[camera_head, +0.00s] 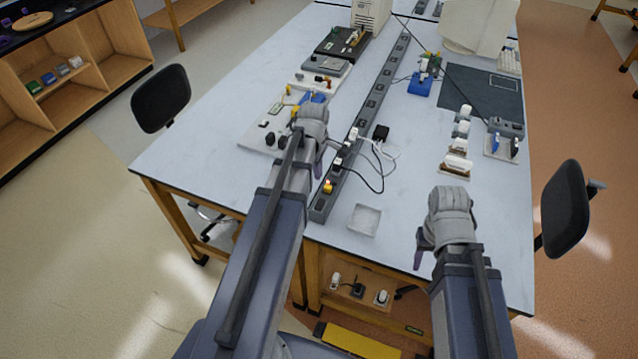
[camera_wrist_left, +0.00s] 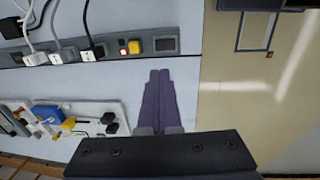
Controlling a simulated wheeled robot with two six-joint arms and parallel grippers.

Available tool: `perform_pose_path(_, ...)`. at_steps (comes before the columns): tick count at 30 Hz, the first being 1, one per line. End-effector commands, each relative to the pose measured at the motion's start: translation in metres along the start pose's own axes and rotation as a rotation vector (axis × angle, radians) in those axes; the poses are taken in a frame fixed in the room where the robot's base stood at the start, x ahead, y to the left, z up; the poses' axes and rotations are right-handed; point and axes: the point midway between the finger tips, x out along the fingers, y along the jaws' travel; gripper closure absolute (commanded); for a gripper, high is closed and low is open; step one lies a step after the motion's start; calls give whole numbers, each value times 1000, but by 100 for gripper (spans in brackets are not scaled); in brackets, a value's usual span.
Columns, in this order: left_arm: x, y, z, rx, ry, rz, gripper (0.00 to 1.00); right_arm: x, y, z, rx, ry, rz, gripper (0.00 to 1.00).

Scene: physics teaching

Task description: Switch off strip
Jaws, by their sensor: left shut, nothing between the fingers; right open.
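The long dark grey power strip (camera_head: 320,206) runs along the table from its front edge toward the back. Its switch (camera_head: 328,187) glows orange near the front end.
White-topped parts (camera_head: 457,163) stand at right.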

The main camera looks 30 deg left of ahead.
Motion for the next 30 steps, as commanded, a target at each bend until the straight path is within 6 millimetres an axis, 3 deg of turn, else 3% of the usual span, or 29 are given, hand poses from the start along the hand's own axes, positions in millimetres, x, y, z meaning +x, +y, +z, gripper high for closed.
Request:
perform_pose_path(8, 27, 0, 0, 0, 0, 0, 100, 26, -2, -2, 2, 1, 0, 50)
perform_pose_path(30, 129, 0, 0, 0, 0, 0, 100, 128, -12, -8, -13, 1, 3, 50)
